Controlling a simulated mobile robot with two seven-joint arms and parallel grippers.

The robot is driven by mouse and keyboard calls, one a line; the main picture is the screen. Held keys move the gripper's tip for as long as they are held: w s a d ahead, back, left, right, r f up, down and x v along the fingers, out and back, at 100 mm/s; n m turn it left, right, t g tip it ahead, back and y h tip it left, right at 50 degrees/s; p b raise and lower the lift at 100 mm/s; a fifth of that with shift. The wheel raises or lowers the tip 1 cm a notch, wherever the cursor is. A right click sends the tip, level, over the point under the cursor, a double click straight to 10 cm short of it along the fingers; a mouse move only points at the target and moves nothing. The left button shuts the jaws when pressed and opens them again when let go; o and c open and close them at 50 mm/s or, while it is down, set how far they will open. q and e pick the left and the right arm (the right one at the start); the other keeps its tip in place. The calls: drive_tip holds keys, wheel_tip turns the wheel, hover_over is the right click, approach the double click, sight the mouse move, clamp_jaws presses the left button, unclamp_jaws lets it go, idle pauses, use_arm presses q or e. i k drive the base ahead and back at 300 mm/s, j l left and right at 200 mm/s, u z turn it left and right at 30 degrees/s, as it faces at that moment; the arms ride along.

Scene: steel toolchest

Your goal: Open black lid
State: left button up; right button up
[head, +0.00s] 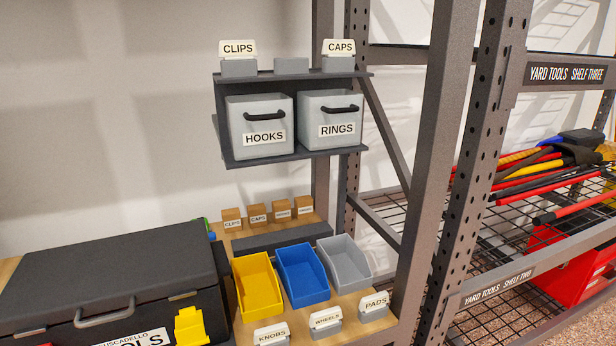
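The black lid (110,270) tops a dark toolchest at the lower left and lies flat, apparently shut. A grey handle (104,312) sits on the chest's front edge. A yellow latch (190,326) shows on the front near the right corner, beside a white label ending in "OLS" (134,338). The chest's lower front is cut off by the picture's bottom edge. Neither of my grippers is in view.
Yellow (257,285), blue (302,275) and grey (344,262) bins stand right of the chest on a wooden surface. Above them, a shelf holds HOOKS (262,125) and RINGS (331,118) drawers. A steel post (440,150) and yard-tool rack stand at right.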

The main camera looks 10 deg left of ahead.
sight(54, 286)
drive_tip(key=u, duration=1.55)
drive_tip(key=i+l+u, duration=0.1)
drive_tip(key=i, duration=0.1)
